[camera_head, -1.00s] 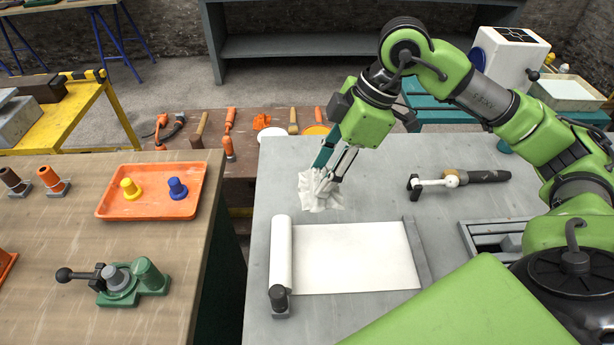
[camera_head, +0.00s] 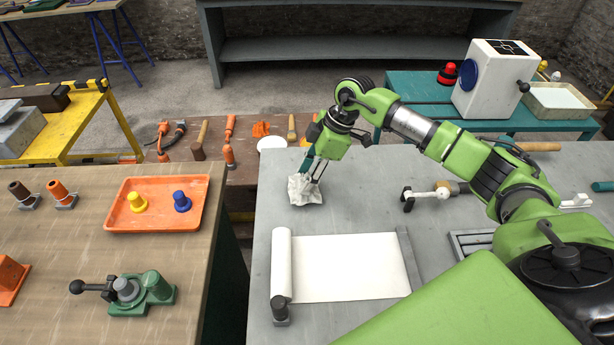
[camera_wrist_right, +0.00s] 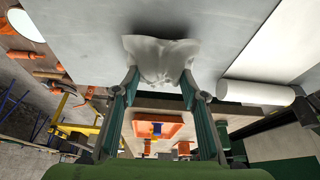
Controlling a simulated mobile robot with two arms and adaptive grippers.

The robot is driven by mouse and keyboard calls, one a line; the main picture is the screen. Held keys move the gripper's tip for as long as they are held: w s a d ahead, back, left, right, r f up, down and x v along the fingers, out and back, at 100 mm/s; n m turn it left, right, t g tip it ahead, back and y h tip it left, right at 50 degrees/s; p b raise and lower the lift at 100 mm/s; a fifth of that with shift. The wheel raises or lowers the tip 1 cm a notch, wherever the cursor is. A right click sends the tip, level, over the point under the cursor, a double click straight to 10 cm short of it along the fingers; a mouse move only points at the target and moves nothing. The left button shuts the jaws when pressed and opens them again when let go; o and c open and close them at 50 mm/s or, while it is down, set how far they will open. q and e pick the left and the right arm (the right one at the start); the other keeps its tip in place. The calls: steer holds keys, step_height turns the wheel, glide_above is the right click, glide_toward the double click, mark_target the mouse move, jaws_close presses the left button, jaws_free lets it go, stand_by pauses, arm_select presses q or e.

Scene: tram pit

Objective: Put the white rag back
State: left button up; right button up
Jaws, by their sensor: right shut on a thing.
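The white rag (camera_head: 304,192) is a crumpled cloth at the far left part of the grey table (camera_head: 390,220). My right gripper (camera_head: 312,172) reaches down to it and is shut on it. In the right wrist view the rag (camera_wrist_right: 158,58) bulges between the two fingertips of my right gripper (camera_wrist_right: 160,82). The rag is on or just above the grey table top; I cannot tell which. My left gripper is not in view.
A paper roll (camera_head: 281,262) with a sheet spread out lies in front of the rag. A hammer-like tool (camera_head: 430,194) lies to the right. An orange tray (camera_head: 156,220) stands on the wooden table at left. The grey top between rag and tool is clear.

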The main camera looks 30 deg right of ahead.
steer(key=shift+f+p, duration=0.45)
steer(key=shift+f, duration=0.15)
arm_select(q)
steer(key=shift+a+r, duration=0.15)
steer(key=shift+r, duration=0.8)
arm_select(e)
steer(key=shift+f, duration=0.2)
steer(key=shift+f, duration=0.2)
steer(key=o, duration=1)
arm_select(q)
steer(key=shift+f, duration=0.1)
